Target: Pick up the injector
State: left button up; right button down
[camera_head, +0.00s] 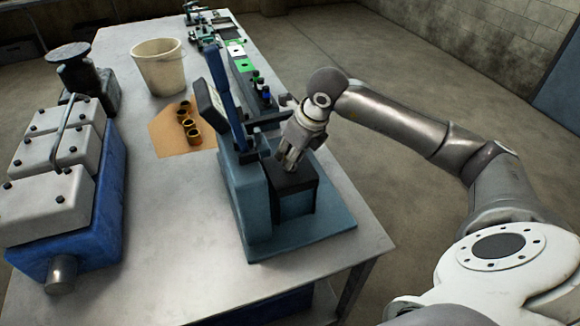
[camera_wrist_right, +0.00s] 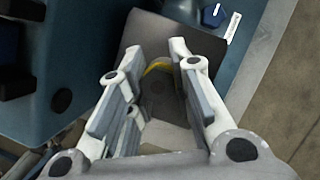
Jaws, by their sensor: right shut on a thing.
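My right gripper (camera_head: 287,158) is above the black block of a blue bench machine (camera_head: 262,225), with its fingers pointing down. In the right wrist view the fingers (camera_wrist_right: 157,52) close around a dark round part with a yellow band, which I take to be the injector (camera_wrist_right: 158,86). Its lower end and the exact contact with the fingers are hard to make out. In the head view the gripper hides this part. I cannot tell whether it stands in the block or is clear of it. My left gripper is out of view.
The blue engine (camera_head: 75,205) with several grey covers stands at the left. A row of tools and green mats (camera_head: 238,62) runs along the table's right edge. The near tabletop is clear.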

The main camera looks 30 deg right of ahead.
jog(key=shift+r, duration=0.1)
jog(key=shift+w+r, duration=0.1)
jog(key=shift+r, duration=0.4)
notch_tip(320, 180, up, 17)
jog(key=b, duration=0.3)
jog(key=shift+f, duration=0.1)
jog(key=c, duration=1.9)
grip_release()
grip_shut()
